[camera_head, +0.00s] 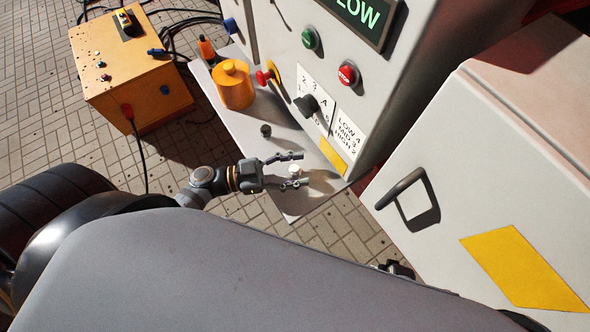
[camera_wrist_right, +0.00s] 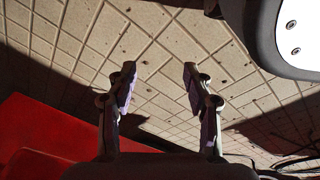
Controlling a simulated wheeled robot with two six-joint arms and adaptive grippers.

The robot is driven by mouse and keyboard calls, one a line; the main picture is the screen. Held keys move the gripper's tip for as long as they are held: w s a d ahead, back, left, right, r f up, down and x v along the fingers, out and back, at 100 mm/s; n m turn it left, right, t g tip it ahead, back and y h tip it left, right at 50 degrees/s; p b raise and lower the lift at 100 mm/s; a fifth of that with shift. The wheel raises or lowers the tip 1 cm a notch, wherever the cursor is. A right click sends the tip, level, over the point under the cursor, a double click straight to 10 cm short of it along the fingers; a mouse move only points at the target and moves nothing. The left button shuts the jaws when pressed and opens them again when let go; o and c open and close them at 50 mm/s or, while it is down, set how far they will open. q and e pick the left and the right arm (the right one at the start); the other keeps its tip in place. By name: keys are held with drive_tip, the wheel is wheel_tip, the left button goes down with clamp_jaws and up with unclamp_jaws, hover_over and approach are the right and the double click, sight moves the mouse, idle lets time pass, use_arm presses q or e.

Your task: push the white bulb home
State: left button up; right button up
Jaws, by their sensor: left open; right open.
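The white bulb (camera_head: 295,171) is a small pale piece at the shelf, beside the open fingers of my left gripper (camera_head: 291,170). It shows between the two fingertips in the head view; I cannot tell whether either finger touches it. The left gripper is open, near the front end of the grey shelf (camera_head: 235,110) below the control panel (camera_head: 330,90). My right gripper (camera_wrist_right: 160,85) is open and empty over brick paving in the right wrist view. What the bulb sits on is too small to tell.
On the shelf are a yellow-orange canister (camera_head: 233,86) and a small dark knob (camera_head: 266,130). The panel carries a green button (camera_head: 310,39), a red stop button (camera_head: 348,74) and a dark selector (camera_head: 306,105). A yellow box (camera_head: 135,75) with cables stands at left; a white cabinet (camera_head: 480,170) at right.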

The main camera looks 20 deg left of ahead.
use_arm(q)
drive_tip(key=c, duration=1.1)
drive_tip(key=shift+o, duration=0.2)
